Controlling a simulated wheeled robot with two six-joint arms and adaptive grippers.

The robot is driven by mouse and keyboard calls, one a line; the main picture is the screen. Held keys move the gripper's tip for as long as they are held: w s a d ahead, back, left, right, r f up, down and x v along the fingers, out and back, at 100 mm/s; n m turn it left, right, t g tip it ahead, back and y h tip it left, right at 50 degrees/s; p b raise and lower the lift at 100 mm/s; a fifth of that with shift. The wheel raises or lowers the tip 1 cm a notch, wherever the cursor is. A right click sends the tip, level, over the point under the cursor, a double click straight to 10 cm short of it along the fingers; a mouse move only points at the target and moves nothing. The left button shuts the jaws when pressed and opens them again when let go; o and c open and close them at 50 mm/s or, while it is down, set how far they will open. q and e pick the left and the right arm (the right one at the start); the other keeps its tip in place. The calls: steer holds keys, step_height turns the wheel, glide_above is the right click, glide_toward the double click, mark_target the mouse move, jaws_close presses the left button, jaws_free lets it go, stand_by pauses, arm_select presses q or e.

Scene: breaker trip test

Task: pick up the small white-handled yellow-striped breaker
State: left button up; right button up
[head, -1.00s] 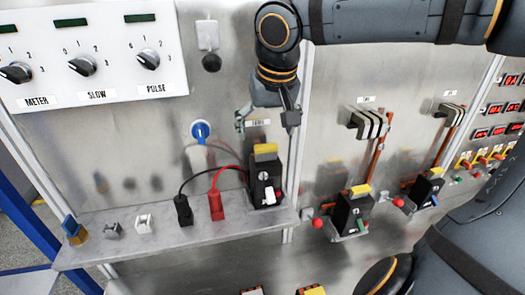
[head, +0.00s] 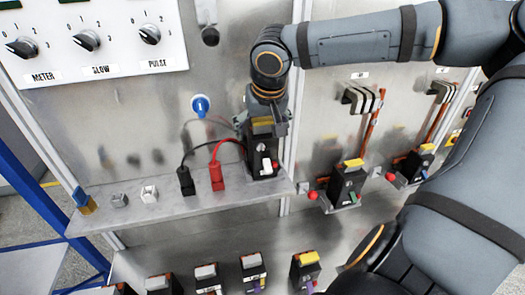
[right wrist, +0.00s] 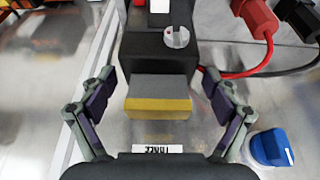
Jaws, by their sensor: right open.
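The black breaker (head: 262,160) with a white handle and yellow-striped top stands upright on the metal shelf (head: 190,208), at its right end. In the right wrist view the breaker (right wrist: 158,75) shows its grey-and-yellow end between the fingers, with the white handle at the top edge. My right gripper (head: 266,124) is just above the breaker in the head view, partly overlapping its top. In the right wrist view the open right gripper (right wrist: 158,100) has a finger on each side of the breaker, with visible gaps. My left gripper is not in view.
Red (head: 217,178) and black (head: 186,181) plugs with cables stand left of the breaker. A blue knob (head: 200,105) is on the wall. A similar breaker with a green handle (head: 345,185) is mounted to the right. More breakers line the bottom.

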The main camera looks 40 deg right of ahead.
steer(key=shift+w+d+f, duration=0.15)
steer(key=shift+d+f, duration=0.05)
steer(key=shift+f, duration=0.2)
steer(key=shift+w+d+f, duration=0.15)
steer(key=shift+w+d, duration=0.1)
steer(key=c, duration=0.4)
steer(key=shift+a, duration=0.25)
steer(key=c, duration=0.4)
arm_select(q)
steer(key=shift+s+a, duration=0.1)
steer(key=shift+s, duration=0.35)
arm_select(e)
steer(key=shift+d, duration=0.1)
steer(key=c, duration=1)
